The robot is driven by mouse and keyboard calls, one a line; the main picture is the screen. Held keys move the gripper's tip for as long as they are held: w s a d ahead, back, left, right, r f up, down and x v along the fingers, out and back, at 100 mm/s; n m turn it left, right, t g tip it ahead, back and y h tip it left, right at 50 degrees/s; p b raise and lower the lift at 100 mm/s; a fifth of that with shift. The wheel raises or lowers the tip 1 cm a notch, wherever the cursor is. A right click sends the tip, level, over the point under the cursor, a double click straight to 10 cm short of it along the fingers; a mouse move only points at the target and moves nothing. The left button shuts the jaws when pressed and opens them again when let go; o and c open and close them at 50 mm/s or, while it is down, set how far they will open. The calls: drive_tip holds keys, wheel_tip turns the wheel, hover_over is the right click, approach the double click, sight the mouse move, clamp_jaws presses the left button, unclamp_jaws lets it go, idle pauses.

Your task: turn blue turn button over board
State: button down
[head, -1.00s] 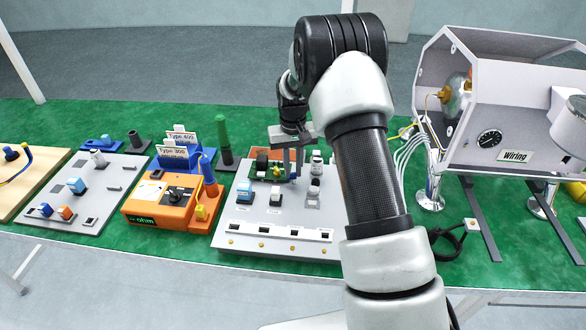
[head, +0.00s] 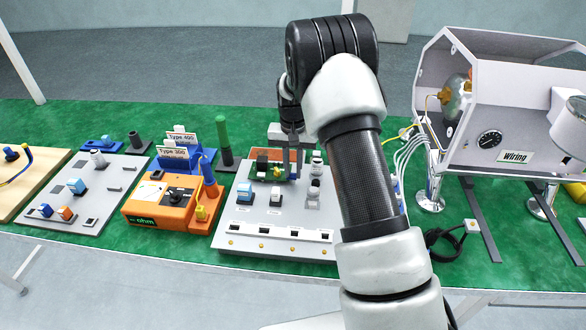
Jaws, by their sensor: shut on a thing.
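The green circuit board (head: 268,172) sits at the back of the light grey panel (head: 262,215), with dark and yellow parts on it. My gripper (head: 299,160) points down at the back right edge of this board. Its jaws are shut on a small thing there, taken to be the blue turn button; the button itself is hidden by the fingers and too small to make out. My wrist and forearm cover the area just right and behind. A light blue block (head: 246,192) stands on the same panel, left of and in front of the board.
An orange ohm meter (head: 165,200) and blue stands lie to the left. The white Wiring housing (head: 510,105) with cables is at the right. Green table shows between them.

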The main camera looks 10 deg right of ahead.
drive_tip(key=c, duration=1.6)
unclamp_jaws()
drive_tip(key=shift+c, duration=0.2)
wheel_tip(320, 180, up, 18)
drive_tip(key=p, duration=0.1)
drive_tip(key=shift+f, duration=0.25)
drive_tip(key=shift+r+p, duration=0.1)
drive_tip(key=shift+p, duration=0.2)
wheel_tip(320, 180, up, 8)
drive_tip(key=t+p, duration=0.1)
drive_tip(key=p, duration=0.1)
hover_over(293, 173)
drive_tip(key=s, duration=0.4)
drive_tip(key=s+r+n+t+p, duration=0.2)
drive_tip(key=s+r+p, duration=0.1)
drive_tip(key=s+r, duration=0.75)
drive_tip(key=s+r+n+t+p, duration=0.1)
drive_tip(key=s+p, duration=0.3)
drive_tip(key=s, duration=1.5)
drive_tip(key=shift+r+n+t, duration=0.3)
drive_tip(key=shift+n+t, duration=0.1)
drive_tip(key=shift+t, duration=0.4)
